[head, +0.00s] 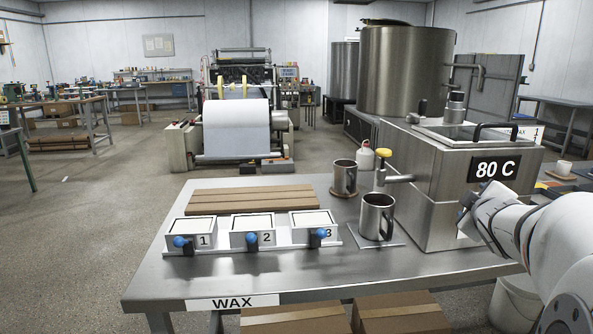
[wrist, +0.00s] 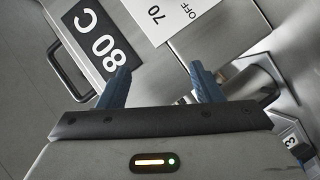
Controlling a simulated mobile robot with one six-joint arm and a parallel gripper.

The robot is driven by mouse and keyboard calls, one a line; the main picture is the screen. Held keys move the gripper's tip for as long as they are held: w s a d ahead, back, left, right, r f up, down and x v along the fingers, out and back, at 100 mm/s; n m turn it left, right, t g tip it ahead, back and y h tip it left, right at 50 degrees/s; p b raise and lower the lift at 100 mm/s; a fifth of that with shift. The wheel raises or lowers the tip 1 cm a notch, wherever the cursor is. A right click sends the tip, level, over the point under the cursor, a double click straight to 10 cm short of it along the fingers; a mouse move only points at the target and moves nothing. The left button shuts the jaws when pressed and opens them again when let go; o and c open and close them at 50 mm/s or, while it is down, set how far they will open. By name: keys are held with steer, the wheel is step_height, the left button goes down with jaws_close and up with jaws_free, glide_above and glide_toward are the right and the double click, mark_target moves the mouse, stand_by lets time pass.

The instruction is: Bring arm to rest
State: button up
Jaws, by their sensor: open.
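My gripper (wrist: 162,88) is open and empty in the wrist view, its two blue-grey fingers apart. It faces the steel wax tank with the "80 C" sign (wrist: 100,38) and the white "OFF 70" label (wrist: 165,14). In the head view my gripper (head: 465,205) is at the right, in front of the steel tank (head: 440,165); its fingers are hard to make out there. My white arm reaches in from the right edge.
A steel mug (head: 376,216) stands on a pad below the yellow-knobbed tap (head: 383,160). Another mug (head: 344,177) stands behind. Numbered boxes 1 (head: 204,240), 2 (head: 265,239) and 3 (head: 328,235) line the table's front. The table's front left (head: 160,285) is clear.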

steer(key=s+a+f+m+g+y+p, duration=0.1)
steer(key=s+a+m+g+y+p, duration=0.4)
steer(key=s+a+g+p, duration=0.6)
steer(key=s+a+m+p, duration=0.2)
steer(key=s+a+p, duration=0.1)
steer(key=s+a, duration=0.8)
steer(key=shift+s+a+m+y+p, duration=0.3)
steer(key=shift+a+m+y+p, duration=0.1)
steer(key=shift+a, duration=1.3)
